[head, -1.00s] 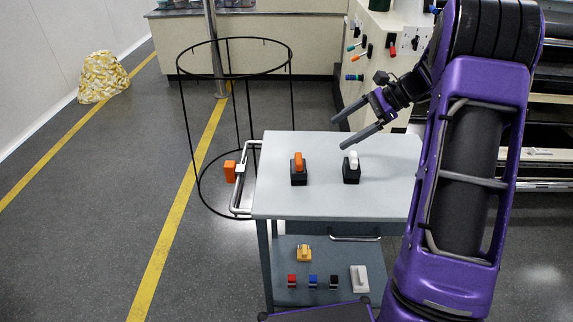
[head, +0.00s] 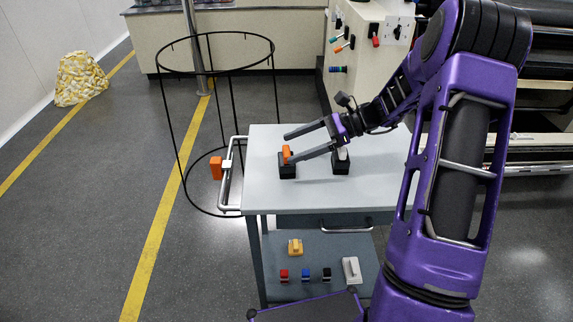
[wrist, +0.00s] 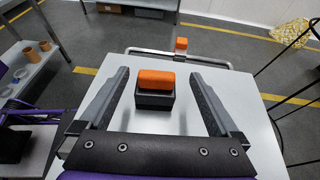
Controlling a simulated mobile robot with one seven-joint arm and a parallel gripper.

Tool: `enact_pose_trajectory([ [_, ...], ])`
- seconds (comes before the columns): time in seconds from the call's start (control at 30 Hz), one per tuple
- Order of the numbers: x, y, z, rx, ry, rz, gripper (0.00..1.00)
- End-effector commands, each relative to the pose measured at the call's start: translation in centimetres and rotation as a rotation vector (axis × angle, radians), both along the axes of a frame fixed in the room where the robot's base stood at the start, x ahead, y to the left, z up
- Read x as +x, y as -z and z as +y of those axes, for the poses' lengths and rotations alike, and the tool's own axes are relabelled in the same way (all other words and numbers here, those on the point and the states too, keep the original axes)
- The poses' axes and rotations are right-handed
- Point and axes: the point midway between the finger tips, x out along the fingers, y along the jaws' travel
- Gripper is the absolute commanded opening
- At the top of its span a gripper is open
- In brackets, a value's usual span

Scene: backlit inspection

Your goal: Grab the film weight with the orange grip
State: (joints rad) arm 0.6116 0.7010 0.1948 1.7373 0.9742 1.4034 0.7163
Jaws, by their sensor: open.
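The film weight with the orange grip (wrist: 155,99) stands upright on the table top; its black base and orange grip show in the wrist view between and a little beyond my fingers. In the head view the orange-grip weight (head: 287,170) is at the left of the table, partly behind a fingertip. My gripper (head: 287,147) is open and empty, reaching left over the table toward it; in the wrist view my gripper (wrist: 158,72) has a finger on each side, apart from the weight. A second weight with a white grip (head: 341,167) stands to the right, partly hidden by my gripper.
The grey table (head: 310,198) is otherwise clear. A rail handle (head: 232,185) with an orange block (head: 216,167) is on its left side. A lower shelf (head: 300,265) holds several small pieces. A black wire hoop frame (head: 163,100) stands behind left.

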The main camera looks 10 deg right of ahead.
Motion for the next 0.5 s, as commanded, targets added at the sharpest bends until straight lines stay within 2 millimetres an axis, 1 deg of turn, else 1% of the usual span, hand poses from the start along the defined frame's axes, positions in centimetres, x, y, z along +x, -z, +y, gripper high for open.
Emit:
enact_pose_trajectory([
  [0.03,0.0,0.2,0.4,0.001,-0.001,0.000,0.97],
  [0.27,0.1,0.8,1.5,0.001,0.000,0.000,0.97],
  [0.5,0.1,2.4,4.7,0.001,-0.001,0.001,0.97],
])
